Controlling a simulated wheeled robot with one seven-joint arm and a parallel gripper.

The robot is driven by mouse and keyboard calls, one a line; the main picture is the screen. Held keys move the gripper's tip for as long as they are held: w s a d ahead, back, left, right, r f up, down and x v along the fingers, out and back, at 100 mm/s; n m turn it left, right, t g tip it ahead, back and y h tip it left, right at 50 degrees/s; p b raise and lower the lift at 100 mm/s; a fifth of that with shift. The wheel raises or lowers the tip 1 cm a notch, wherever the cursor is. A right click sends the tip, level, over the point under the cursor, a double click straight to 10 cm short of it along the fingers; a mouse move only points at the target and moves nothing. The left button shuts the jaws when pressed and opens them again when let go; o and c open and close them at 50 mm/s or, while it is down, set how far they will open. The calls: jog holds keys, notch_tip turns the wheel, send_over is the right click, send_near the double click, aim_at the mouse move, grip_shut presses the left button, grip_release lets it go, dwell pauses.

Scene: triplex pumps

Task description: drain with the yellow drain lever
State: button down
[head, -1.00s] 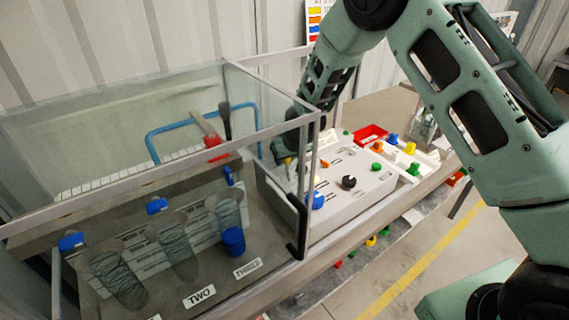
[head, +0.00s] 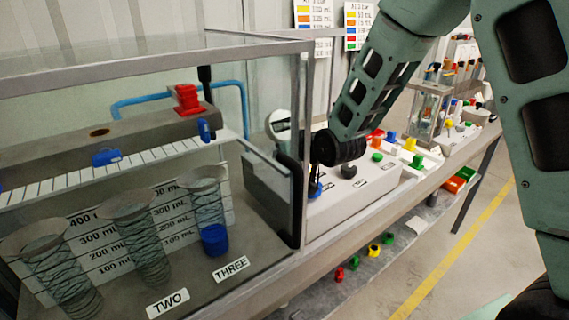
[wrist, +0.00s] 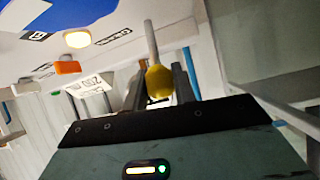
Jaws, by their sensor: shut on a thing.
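The yellow drain lever (wrist: 158,82) shows in the wrist view as a yellow knob on a thin metal rod. My gripper (wrist: 161,92) has its two dark fingers on either side of the knob and is shut on it. In the head view the lever is hidden, with my dark wrist joint standing over the left part of the grey control panel (head: 343,205). Inside the glass case, cylinder THREE (head: 208,205) has blue at its bottom. Cylinder TWO (head: 144,240) shows no blue.
The glass case's metal corner post (head: 299,150) stands close left of my wrist. A black knob (head: 349,171) and a green knob (head: 377,157) sit on the panel to the right. Coloured parts lie on the shelf below. The floor at right is clear.

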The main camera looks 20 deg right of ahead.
jog(key=shift+s+b, duration=0.15)
jog(key=shift+b, duration=0.25)
jog(key=shift+f, duration=0.1)
jog(key=c, duration=1.1)
grip_release()
jog(key=shift+c, duration=0.2)
jog(key=shift+s, duration=0.1)
jog(key=b+v, duration=0.1)
jog(key=v, duration=1)
jog(key=shift+s+d, duration=0.1)
jog(key=shift+s, duration=0.25)
jog(key=shift+s+b, duration=0.25)
jog(key=shift+b, duration=0.5)
jog(key=shift+b+v, duration=2.2)
jog(key=shift+v, duration=0.45)
